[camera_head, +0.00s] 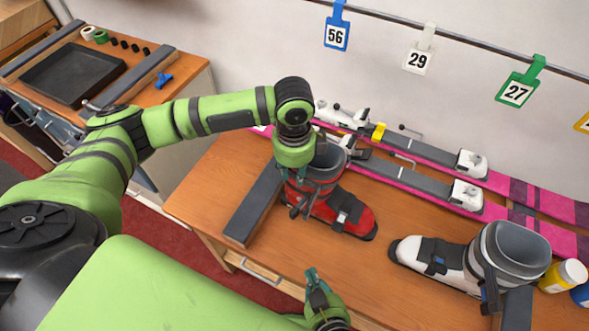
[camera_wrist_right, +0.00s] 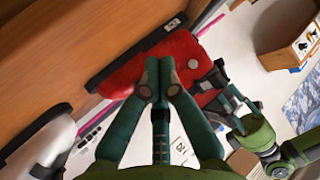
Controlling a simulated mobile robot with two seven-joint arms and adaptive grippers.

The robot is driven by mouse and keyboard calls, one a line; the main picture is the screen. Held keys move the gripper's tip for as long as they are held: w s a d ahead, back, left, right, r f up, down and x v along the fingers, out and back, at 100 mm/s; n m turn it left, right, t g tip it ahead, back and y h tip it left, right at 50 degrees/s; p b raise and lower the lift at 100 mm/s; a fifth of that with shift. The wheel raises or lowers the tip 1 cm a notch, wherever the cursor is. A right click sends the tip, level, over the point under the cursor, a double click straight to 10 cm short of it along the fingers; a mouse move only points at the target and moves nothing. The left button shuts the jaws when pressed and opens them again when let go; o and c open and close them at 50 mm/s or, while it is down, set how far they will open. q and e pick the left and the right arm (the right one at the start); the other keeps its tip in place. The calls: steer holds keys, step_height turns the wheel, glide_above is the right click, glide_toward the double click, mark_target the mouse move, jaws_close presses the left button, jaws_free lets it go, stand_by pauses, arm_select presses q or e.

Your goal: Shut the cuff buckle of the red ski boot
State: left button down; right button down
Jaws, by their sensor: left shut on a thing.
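The red ski boot (camera_head: 340,205) stands on the wooden bench, toe to the right, with a grey liner and dark buckles. My left gripper (camera_head: 297,208) is at the left side of its cuff, shut on part of the boot; my fingers and wrist hide much of the cuff buckle, so its state is unclear. The boot (camera_wrist_right: 165,62) also shows in the right wrist view, lying across the picture behind my right fingers. My right gripper (camera_head: 313,272) is near the bench's front edge, apart from the boot. Its fingertips (camera_wrist_right: 159,72) are together and empty.
A grey padded bar (camera_head: 255,203) lies left of the boot. Pink skis with bindings (camera_head: 420,180) lie behind. Bare bench (camera_head: 400,215) lies between the boots.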

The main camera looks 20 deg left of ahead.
mark_target(296, 215)
steer(key=w+a+r+n+t+y, duration=0.1)
steer(key=w+a+r+n+t, duration=0.15)
steer(key=r, duration=0.65)
steer(key=shift+r+x, duration=0.1)
steer(key=shift+x, duration=2.05)
steer(key=shift+r+x, duration=0.15)
steer(key=shift+x, duration=2)
steer(key=shift+s+a, duration=0.1)
steer(key=shift+a, duration=0.15)
